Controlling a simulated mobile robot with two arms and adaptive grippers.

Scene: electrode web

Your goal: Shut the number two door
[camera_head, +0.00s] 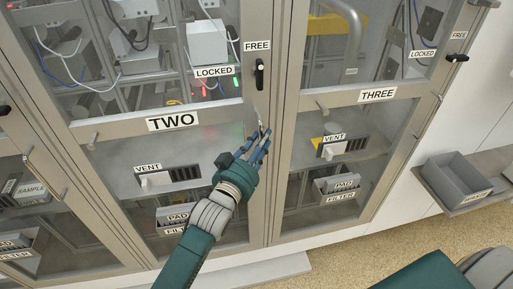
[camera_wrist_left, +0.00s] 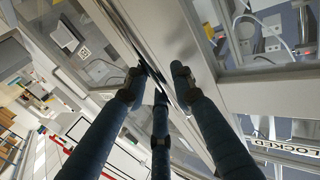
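The number two door (camera_head: 205,113) is a glazed grey metal door with a TWO label, in the middle of the head view. It looks flush or nearly flush with its frame; I cannot tell whether a narrow gap is left. Its black latch (camera_head: 259,74) stands upright below the FREE label, with the LOCKED label to its left. My left gripper (camera_head: 250,147) is at the door's right edge, below the latch, fingers spread and apart. The left wrist view shows its three fingers (camera_wrist_left: 160,86) close to a metal edge, with nothing clearly held. My right gripper is out of view.
The number three door (camera_head: 352,101) is right of door two, its latch (camera_head: 457,58) lying level toward LOCKED. A grey bin (camera_head: 455,180) stands on a ledge at the right. The speckled floor (camera_head: 345,262) in front is clear. Pull handles stick out from the door frames.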

